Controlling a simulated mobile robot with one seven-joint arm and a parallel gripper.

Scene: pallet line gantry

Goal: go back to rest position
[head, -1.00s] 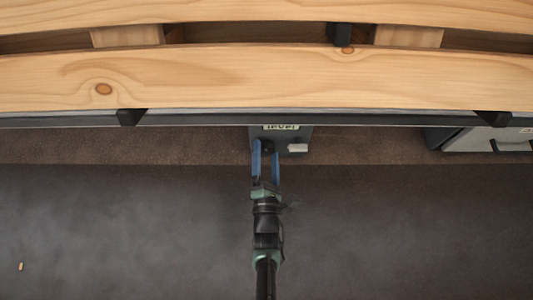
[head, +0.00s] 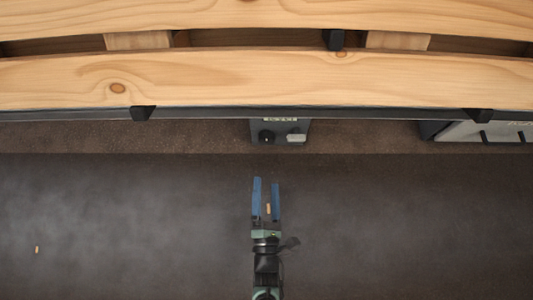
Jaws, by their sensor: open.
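My gripper (head: 265,182) is in the lower middle of the head view, with two blue fingers pointing up the picture. The fingers are apart and nothing is held between them. A small tan piece shows in the gap between the fingers, seemingly on the floor below. The gripper is clear of the dark control box (head: 280,130), with bare floor showing between them. The box carries a partly cut-off label, a round black knob (head: 267,137) and a light lever or handle (head: 296,137).
A wooden pallet (head: 240,82) on a dark rail with black brackets (head: 143,113) spans the top. A grey unit (head: 485,131) with black handles stands at the right. A small tan bit (head: 37,249) lies on the left floor.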

